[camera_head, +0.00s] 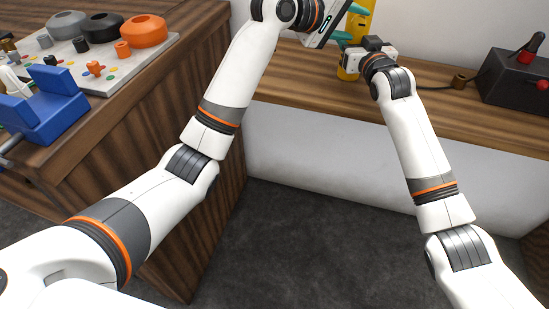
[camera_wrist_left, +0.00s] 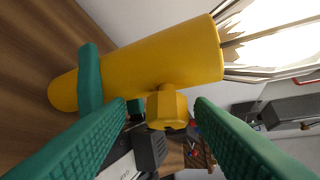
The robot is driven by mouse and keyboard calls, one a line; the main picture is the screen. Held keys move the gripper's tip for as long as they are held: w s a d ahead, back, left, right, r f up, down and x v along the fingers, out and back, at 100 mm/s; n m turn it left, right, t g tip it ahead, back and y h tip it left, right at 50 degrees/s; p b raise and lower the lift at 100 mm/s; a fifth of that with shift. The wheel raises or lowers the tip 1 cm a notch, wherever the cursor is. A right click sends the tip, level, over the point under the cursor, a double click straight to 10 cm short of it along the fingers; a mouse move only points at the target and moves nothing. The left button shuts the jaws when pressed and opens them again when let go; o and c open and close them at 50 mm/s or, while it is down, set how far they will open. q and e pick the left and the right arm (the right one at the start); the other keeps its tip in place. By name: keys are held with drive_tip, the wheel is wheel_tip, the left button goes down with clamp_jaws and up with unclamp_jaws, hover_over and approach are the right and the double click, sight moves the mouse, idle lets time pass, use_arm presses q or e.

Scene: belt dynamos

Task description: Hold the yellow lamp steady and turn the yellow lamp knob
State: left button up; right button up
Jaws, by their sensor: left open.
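The yellow lamp (camera_head: 364,24) stands on the wooden bench in the head view, partly hidden by my grippers. In the left wrist view the yellow lamp body (camera_wrist_left: 155,62) crosses the upper left, and its bright end is at upper right. The yellow lamp knob (camera_wrist_left: 167,108) juts from its side. My left gripper (camera_head: 358,22) is open, its green fingers on either side of the knob, with gaps visible in the left wrist view (camera_wrist_left: 160,105). My right gripper (camera_head: 355,57) is at the lamp's lower body; a green finger lies across it, and its other finger is mostly hidden.
A dark box (camera_head: 512,78) with red knobs and a lever stands at the right of the bench (camera_head: 300,80), a cable running from it. At left, another table carries a grey board (camera_head: 112,76) with coloured parts and a blue vise-like fixture (camera_head: 45,105).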

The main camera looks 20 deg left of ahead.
use_arm(q)
drive_tip(key=v, duration=1.2)
drive_tip(key=s+f+m+g+y, duration=0.1)
drive_tip(key=s+f, duration=0.2)
drive_tip(key=f, duration=0.6)
drive_tip(key=s+a+f+m+y, duration=0.1)
drive_tip(key=s+f, duration=0.3)
drive_tip(key=f, duration=0.6)
drive_tip(key=s+a+f+m+g+y, duration=0.1)
drive_tip(key=s+f+y, duration=0.2)
drive_tip(key=f, duration=0.6)
drive_tip(key=shift+s+a+f+g, duration=0.25)
drive_tip(key=shift+s+f+g, duration=0.05)
drive_tip(key=shift+s, duration=0.05)
use_arm(e)
drive_tip(key=o, duration=1.6)
